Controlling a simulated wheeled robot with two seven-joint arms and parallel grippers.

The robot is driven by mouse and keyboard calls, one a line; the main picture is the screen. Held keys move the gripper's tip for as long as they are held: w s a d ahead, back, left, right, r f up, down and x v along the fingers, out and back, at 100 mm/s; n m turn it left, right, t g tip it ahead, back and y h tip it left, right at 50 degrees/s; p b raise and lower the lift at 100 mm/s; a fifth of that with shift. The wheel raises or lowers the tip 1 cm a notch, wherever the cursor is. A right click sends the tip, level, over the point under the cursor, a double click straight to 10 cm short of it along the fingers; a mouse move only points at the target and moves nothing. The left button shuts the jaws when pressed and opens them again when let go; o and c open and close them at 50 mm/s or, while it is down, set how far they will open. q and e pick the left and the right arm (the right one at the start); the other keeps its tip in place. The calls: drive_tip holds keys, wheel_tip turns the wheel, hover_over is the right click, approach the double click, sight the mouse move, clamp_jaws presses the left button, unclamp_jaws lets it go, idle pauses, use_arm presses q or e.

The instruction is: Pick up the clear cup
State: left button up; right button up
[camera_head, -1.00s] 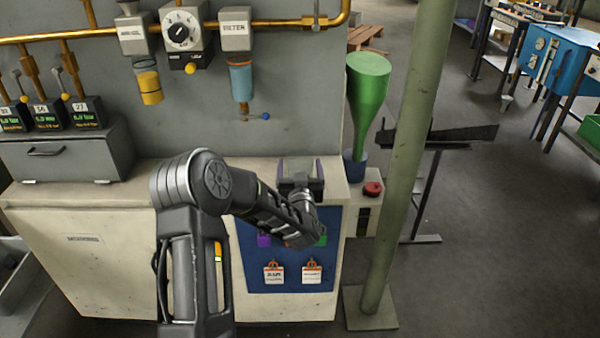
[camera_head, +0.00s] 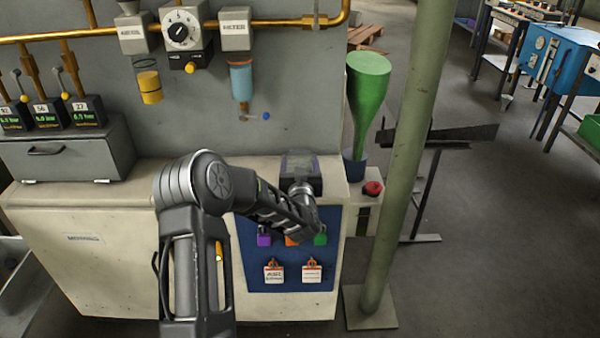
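I cannot make out the clear cup for certain in the head view. My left gripper (camera_head: 301,165) is over the right end of the cream bench top (camera_head: 228,173), in front of the grey panel. I cannot tell whether that patch is a see-through cup or part of the gripper. The wrist hides most of the fingers, so their opening is unclear. My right gripper is out of view.
A green funnel-shaped vessel (camera_head: 368,90) stands in a blue holder right of my gripper. Yellow (camera_head: 149,87) and blue (camera_head: 241,82) bowls hang from the pipework. A grey drawer box (camera_head: 66,150) stands left.

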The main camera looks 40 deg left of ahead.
use_arm(q)
drive_tip(key=c, duration=1)
drive_tip(key=shift+c, duration=0.2)
wheel_tip(320, 180, up, 10)
drive_tip(key=shift+p, duration=0.4)
